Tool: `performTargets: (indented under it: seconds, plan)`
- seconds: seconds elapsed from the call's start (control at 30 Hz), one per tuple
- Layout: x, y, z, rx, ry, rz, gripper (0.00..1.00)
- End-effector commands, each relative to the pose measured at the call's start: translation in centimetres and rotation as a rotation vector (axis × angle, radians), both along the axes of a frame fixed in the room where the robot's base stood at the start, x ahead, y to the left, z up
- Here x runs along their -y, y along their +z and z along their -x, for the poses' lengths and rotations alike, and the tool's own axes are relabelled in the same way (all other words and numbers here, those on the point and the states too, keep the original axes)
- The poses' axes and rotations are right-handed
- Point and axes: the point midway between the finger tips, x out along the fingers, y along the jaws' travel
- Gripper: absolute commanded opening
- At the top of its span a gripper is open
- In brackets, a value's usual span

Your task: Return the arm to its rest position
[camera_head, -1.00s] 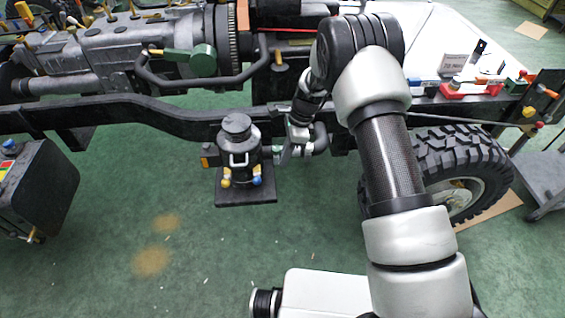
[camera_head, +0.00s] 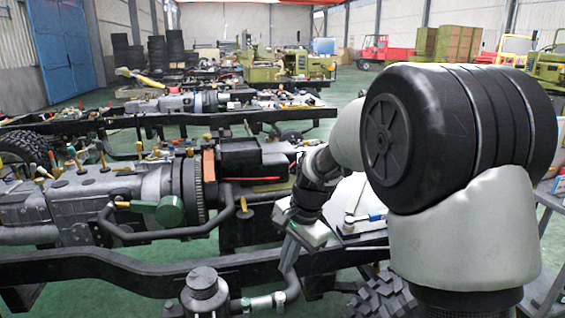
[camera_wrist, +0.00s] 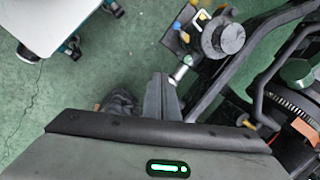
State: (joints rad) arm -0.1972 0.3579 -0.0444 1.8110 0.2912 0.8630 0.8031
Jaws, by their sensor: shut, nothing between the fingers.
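My arm (camera_head: 450,240) rises large at the right of the head view, its elbow high and its forearm reaching down and left. My gripper (camera_head: 288,262) hangs at the end of it, over the near chassis frame, close to the rail and the black cylindrical part. In the wrist view my gripper's fingers (camera_wrist: 161,97) are together with nothing between them. The arm hides part of the right side of the chassis.
The near chassis rail (camera_head: 110,268) runs across below, with an engine (camera_head: 90,205) behind it. A black cylindrical part (camera_head: 204,292) stands left of the gripper; it also shows in the wrist view (camera_wrist: 228,38). A tyre (camera_head: 385,298) is beneath the arm. Another chassis stands behind.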

Motion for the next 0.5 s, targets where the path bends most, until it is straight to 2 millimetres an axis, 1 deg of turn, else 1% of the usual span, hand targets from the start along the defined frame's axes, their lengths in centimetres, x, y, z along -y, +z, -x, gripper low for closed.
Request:
performTargets:
  seconds: [0.03,0.1,0.17,0.2,0.27,0.3,0.33,0.4,0.5]
  plan:
    - [1.3,2.7,1.5,0.050,0.052,0.013,0.00]
    - [2.9,5.5,3.8,0.112,0.136,0.042,0.00]
    - [4.3,7.6,5.9,0.163,0.206,0.071,0.00]
    - [5.2,8.8,7.4,0.197,0.254,0.093,0.00]
    - [6.5,10.3,9.7,0.245,0.322,0.129,0.00]
    - [7.3,11.1,11.2,0.273,0.369,0.157,0.00]
    - [7.9,11.5,12.3,0.293,0.400,0.175,0.00]
    - [9.0,12.3,14.6,0.332,0.468,0.220,0.00]
    - [10.2,12.9,17.3,0.376,0.546,0.277,0.00]
